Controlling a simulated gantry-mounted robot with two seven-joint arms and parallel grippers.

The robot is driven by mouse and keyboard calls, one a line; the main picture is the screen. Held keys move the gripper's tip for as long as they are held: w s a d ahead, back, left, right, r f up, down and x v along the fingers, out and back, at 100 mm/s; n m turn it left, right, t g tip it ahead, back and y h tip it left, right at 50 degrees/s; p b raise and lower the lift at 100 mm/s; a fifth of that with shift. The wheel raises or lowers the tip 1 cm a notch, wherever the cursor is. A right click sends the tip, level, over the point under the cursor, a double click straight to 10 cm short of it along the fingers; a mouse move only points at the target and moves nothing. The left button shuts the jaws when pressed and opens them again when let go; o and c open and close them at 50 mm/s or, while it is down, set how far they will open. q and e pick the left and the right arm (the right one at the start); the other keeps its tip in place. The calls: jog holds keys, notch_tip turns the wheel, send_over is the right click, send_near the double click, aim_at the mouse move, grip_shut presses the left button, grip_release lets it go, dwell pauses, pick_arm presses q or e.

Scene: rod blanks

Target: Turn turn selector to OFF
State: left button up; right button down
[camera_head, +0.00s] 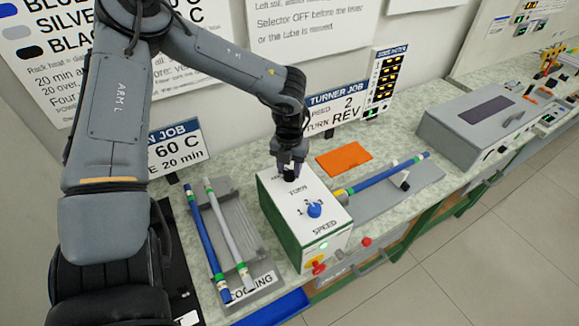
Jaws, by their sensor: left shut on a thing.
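The turner control box (318,236) is white on top with a green side and stands on the bench at the middle. The turn selector sits at its back, by the TURN label, and is mostly covered by my left gripper (290,168). My left gripper points down and is shut on the turn selector. The selector's exact setting is hidden. The blue speed knob (314,210) is nearer the front of the same top face. My right gripper is out of view.
A cooling rack (236,217) holding a blue and a silver rod stands left of the box. A blue rod (385,176) lies on the turner at right. An orange plate (343,158) lies behind it. A red button (366,241) is at the front. The turner job sign (337,108) reads speed 2, turn REV.

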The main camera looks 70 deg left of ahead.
aim_at(289, 170)
pick_arm(q)
jog(key=m, duration=0.4)
jog(key=shift+m, duration=2.1)
jog(key=o, duration=1.1)
jog(key=shift+c, duration=0.2)
notch_tip(289, 170, up, 11)
jog(key=p, duration=0.1)
jog(key=shift+p, duration=0.3)
